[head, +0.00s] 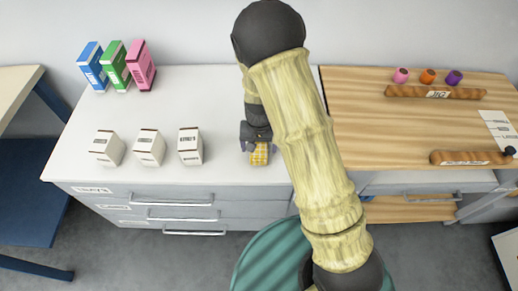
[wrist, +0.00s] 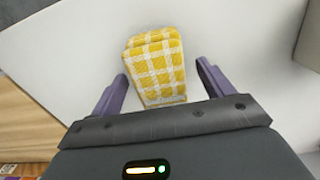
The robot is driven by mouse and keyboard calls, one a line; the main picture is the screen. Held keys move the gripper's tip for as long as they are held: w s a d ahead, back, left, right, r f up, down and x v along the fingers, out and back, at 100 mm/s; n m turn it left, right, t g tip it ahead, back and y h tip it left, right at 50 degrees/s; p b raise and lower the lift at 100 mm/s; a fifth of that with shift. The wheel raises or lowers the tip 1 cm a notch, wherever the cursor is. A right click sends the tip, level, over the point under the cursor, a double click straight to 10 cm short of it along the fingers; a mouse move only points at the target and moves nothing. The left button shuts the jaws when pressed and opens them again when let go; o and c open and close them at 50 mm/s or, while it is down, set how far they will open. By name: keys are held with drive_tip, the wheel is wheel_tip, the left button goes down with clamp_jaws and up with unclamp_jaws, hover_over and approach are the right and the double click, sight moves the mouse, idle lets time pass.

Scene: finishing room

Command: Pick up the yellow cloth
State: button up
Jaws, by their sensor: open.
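The yellow cloth (wrist: 154,68) is a folded yellow and white checked cloth lying on the white counter. In the head view the cloth (head: 260,155) is near the counter's front edge, partly covered by my gripper (head: 257,146). In the wrist view my gripper (wrist: 160,85) is open, with one purple finger on each side of the cloth. Gaps show between the cloth and both fingers. The far end of the cloth extends past the fingertips. I cannot tell the height of the fingers above the counter.
Three white boxes (head: 149,148) stand left of the cloth on the white counter (head: 190,95). Blue (head: 93,66), green (head: 115,65) and pink (head: 140,66) boxes stand at the back left. A wooden worktop (head: 360,120) adjoins on the right. Drawers (head: 180,205) are below.

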sight(259, 145)
wheel_tip(259, 145, down, 2)
idle(0.5)
drive_tip(key=c, duration=1.1)
drive_tip(key=shift+r, duration=0.1)
wheel_tip(259, 145, up, 10)
drive_tip(key=shift+f, duration=0.1)
